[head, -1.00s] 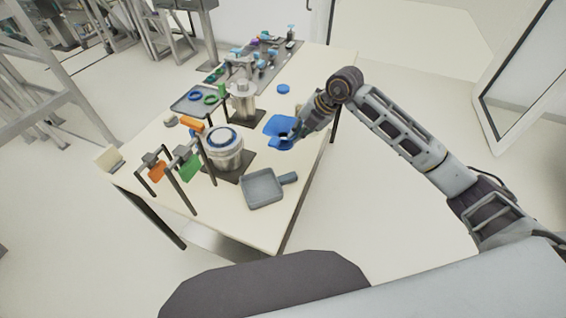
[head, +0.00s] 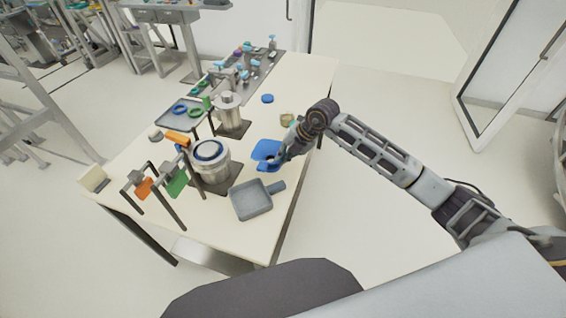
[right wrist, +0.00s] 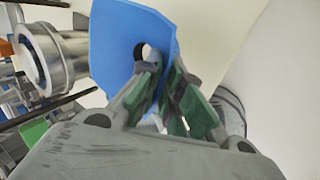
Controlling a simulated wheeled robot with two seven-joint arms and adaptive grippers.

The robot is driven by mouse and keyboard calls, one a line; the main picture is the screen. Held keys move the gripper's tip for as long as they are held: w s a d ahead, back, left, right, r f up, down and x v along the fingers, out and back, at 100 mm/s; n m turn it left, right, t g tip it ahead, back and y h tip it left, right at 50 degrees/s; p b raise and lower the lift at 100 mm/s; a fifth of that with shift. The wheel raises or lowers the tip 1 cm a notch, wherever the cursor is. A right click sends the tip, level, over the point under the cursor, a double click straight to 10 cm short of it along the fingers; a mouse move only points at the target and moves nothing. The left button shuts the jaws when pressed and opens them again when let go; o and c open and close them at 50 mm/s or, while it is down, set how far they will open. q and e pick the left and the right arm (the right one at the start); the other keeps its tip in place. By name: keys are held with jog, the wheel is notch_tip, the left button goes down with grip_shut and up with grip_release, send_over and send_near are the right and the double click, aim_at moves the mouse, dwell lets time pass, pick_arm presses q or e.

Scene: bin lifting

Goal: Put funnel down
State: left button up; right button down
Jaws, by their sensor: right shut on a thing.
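The blue funnel (head: 265,150) is at the right part of the table in the head view, right of the steel pot. My right gripper (head: 283,157) is shut on its near right edge. The right wrist view shows the funnel (right wrist: 120,40) as a wide blue sheet with a round hole, pinched between the green-padded fingers (right wrist: 163,88). Its wide part tilts toward the pot side. I cannot tell whether the funnel touches the table. My left gripper is not in view.
The steel pot (head: 211,172) with a blue ring stands left of the funnel. A grey square scoop (head: 250,201) lies in front. A steel canister (head: 228,113), a blue lid (head: 267,99) and a small round jar (head: 287,119) are behind.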

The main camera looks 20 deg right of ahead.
jog(key=shift+f, duration=1.85)
jog(key=c, duration=1.6)
grip_release()
jog(key=b+v, duration=0.1)
jog(key=v, duration=1.1)
